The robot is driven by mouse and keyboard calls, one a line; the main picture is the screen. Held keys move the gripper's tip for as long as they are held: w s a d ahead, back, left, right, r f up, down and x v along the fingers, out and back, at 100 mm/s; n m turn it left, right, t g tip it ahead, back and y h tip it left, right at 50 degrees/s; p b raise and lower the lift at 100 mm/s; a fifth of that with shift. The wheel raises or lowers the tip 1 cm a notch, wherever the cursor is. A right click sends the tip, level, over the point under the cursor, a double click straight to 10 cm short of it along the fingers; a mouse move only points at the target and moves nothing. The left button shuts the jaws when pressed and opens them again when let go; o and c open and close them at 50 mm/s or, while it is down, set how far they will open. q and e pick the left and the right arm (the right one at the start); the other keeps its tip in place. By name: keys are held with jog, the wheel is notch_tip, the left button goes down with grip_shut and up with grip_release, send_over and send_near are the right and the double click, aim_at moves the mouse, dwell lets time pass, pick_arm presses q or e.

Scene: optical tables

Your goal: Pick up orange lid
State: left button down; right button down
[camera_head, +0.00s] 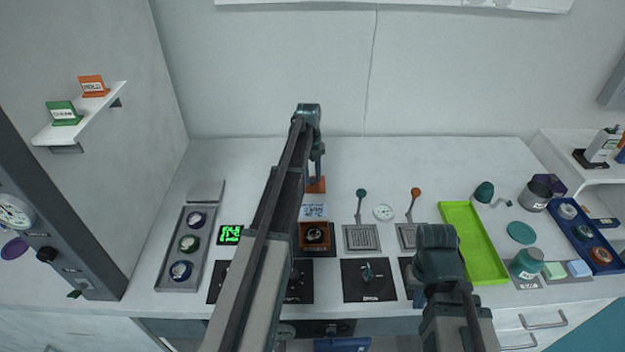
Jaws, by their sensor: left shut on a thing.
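The orange lid (316,186) shows as a small orange patch right below the fingertips of my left gripper (317,172). My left gripper is shut on it, over the back middle of the table. The arm hides part of the area, and I cannot tell whether the lid touches what is below it. An open orange-brown box (313,237) with a dark round thing inside stands in front of a white label card (313,212). My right gripper (418,296) points down near the front edge; its fingers are mostly hidden.
A bright green tray (472,240) lies right of centre. Two upright levers (361,195) stand on plates behind dark knob panels (368,280). A grey rack (183,257) with round items is at the left. A blue tray (588,237) and containers crowd the right. The back strip is clear.

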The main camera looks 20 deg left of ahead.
notch_tip(320, 180, up, 10)
jog(key=p, duration=1)
